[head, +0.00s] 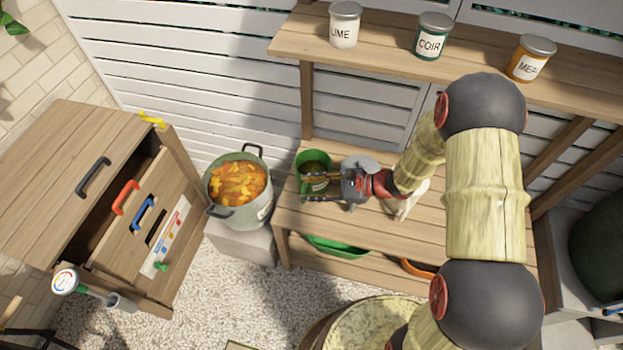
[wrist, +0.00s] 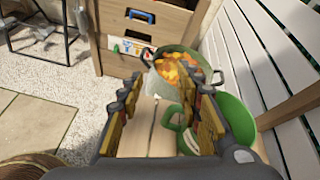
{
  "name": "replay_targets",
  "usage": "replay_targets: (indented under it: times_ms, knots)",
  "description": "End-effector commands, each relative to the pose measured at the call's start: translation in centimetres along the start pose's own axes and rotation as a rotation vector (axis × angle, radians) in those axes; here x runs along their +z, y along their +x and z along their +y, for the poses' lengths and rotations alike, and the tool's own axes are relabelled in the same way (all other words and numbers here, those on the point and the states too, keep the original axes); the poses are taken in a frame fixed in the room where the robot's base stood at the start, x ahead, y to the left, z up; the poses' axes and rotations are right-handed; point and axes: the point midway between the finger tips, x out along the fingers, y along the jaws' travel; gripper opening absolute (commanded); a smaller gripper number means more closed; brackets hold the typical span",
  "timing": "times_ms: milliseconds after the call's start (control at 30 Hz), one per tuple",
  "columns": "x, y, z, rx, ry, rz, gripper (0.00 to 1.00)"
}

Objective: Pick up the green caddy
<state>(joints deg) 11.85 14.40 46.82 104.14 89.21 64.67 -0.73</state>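The green caddy (head: 313,160) stands upright on the wooden bench, at its left end beside the pot. It also shows in the wrist view (wrist: 238,122), behind my right-hand finger, which hides part of it. Its green loop handle (wrist: 170,118) shows in the gap between my two fingers. My gripper (head: 318,189) is at the near side of the caddy, and in the wrist view (wrist: 168,105) its fingers are spread apart with nothing clamped. I cannot tell whether a finger touches the caddy.
A grey-green pot (head: 242,212) of orange and yellow contents stands on a block left of the bench. Three labelled jars, including COIR (head: 432,38), stand on the shelf above. A green tray (head: 335,247) lies on the lower shelf. A drawer cabinet (head: 75,180) is at left.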

Motion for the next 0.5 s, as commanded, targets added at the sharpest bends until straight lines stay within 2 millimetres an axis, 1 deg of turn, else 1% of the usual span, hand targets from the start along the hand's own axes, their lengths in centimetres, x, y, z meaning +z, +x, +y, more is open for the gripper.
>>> replay_targets:
  times_ms: [33,100,200,333,433,500]
  knots:
    - [-2.7,0.8,0.3,-0.046,0.093,-0.007,0.35]
    - [-5.9,1.6,0.4,-0.119,0.199,-0.009,0.35]
    - [-9.5,2.2,0.7,-0.199,0.310,-0.007,0.35]
    - [-12.2,2.5,1.2,-0.259,0.388,0.000,0.35]
    - [-13.0,2.8,1.3,-0.278,0.411,0.003,0.35]
    - [-13.2,3.3,1.2,-0.280,0.415,0.004,0.35]
